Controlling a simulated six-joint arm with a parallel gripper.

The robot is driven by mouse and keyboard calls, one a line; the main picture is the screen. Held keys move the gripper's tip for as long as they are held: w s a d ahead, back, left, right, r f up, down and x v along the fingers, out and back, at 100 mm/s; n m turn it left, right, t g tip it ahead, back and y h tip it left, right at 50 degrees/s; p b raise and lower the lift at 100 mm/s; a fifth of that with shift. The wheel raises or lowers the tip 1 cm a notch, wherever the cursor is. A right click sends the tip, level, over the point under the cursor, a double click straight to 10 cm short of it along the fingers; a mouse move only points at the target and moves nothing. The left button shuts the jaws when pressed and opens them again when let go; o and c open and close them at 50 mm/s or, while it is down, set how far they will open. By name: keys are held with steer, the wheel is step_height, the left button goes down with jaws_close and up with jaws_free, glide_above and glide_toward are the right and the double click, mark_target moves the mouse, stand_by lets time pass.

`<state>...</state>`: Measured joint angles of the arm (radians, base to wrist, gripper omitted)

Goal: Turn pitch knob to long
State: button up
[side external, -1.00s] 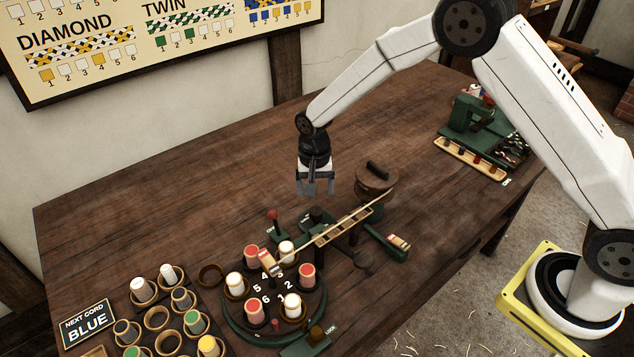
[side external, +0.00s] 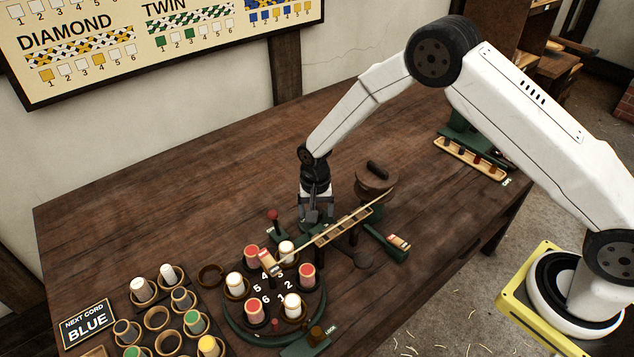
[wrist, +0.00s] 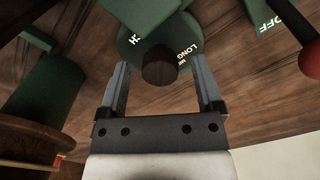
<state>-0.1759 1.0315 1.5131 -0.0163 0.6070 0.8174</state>
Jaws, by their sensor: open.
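The pitch knob (wrist: 160,66) is a dark round knob on a green dial plate (wrist: 140,38) in the wrist view. "LONG" is lettered on the plate just right of the knob, and other lettering at its left is partly cut off. My gripper (wrist: 160,62) is open, with one finger on each side of the knob and a visible gap on both sides. In the side view my gripper (side external: 316,214) points down, low over the green machine behind the wooden ruler-like bar (side external: 345,226), and largely hides the knob there.
A red-balled lever (side external: 273,215) stands close at left; it also shows in the wrist view (wrist: 311,60) beside an "OFF" plate. A round lidded wooden pot (side external: 374,185) stands at right. A bobbin carousel (side external: 275,290) lies in front. The table behind is clear.

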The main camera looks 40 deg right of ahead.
jaws_close()
steer(key=shift+n, duration=0.5)
steer(key=n, duration=0.3)
steer(key=shift+n, duration=0.3)
steer(key=n, duration=0.4)
stand_by(0.5)
jaws_free()
